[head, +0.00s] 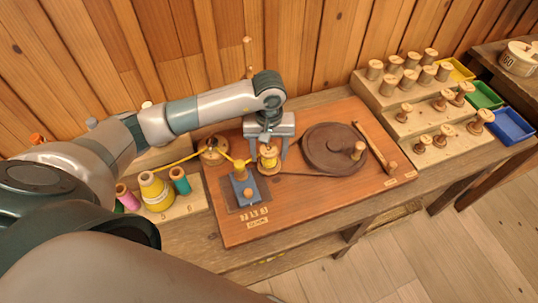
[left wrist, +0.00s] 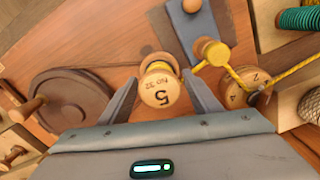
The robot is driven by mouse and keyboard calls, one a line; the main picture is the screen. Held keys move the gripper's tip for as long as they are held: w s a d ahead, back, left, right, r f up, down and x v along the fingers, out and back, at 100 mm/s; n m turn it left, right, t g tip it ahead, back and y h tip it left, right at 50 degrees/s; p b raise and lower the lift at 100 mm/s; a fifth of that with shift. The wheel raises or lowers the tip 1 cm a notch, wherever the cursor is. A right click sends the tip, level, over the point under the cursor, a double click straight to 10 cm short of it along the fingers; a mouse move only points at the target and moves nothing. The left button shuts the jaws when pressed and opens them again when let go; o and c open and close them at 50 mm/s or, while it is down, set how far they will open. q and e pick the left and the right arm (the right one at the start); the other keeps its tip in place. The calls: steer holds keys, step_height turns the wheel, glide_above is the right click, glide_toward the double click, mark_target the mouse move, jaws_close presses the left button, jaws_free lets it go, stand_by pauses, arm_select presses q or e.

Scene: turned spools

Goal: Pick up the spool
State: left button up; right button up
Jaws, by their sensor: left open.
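A wooden spool (head: 268,157) wound with yellow thread stands on the reddish-brown board, left of a dark round wheel. In the left wrist view the left gripper (left wrist: 160,78) has a visible gap between each finger and the spool. My right gripper is not in view.
A dark wheel (head: 333,150) with a knob stands right of the spool. A blue block (head: 249,190) with a wooden post and yellow thread is close on the left. Thread cones (head: 155,190) stand further left. Stepped racks of spools (head: 440,128) and coloured trays (head: 511,126) stand at right.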

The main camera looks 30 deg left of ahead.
mark_target(272, 147)
arm_select(q)
steer(key=shift+c, duration=0.6)
steer(key=c, duration=0.8)
steer(key=shift+r, duration=0.2)
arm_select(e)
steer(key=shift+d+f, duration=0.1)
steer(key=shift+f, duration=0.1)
